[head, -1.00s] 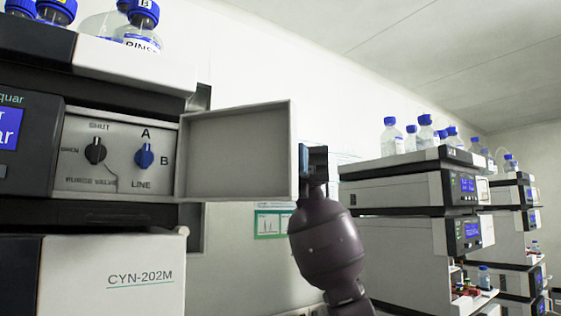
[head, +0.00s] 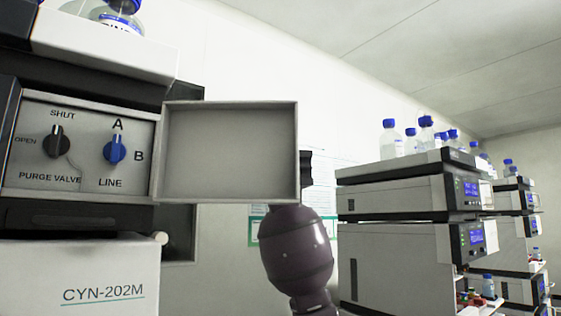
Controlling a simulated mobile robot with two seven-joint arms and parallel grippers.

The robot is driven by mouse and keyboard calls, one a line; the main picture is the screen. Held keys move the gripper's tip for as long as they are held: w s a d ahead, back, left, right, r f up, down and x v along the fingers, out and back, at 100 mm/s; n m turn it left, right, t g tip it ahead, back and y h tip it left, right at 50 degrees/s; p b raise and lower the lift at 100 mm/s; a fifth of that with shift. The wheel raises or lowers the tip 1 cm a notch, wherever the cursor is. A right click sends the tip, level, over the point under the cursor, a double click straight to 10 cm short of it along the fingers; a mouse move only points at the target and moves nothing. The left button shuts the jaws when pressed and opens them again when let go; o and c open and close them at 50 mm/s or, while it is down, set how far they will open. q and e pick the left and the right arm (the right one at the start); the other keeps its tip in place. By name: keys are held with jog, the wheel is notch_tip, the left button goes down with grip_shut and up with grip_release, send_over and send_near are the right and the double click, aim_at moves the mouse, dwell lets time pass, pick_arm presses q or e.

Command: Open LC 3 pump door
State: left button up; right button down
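The pump door (head: 229,152) stands swung open to the right of the pump's panel (head: 85,150), its hollow inner side facing me. The panel shows a black purge valve knob (head: 57,142) and a blue line knob (head: 115,149). My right gripper (head: 306,168) is at the door's right edge, mostly hidden behind the door. I cannot tell whether its fingers are open or shut, or whether they touch the door. My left gripper is not in view.
A white unit labelled CYN-202M (head: 80,280) sits below the panel. Bottles with blue caps (head: 120,12) stand above it. More instrument stacks (head: 405,215) with bottles stand to the right. A paper (head: 258,228) hangs on the wall behind.

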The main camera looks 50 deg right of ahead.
dwell(0.4)
jog(key=c, duration=1.3)
grip_release()
jog(key=shift+w+d, duration=0.4)
jog(key=shift+w, duration=0.05)
jog(key=v, duration=0.9)
jog(key=shift+w+d+b, duration=0.25)
jog(key=shift+d+b, duration=0.05)
jog(key=shift+b, duration=0.05)
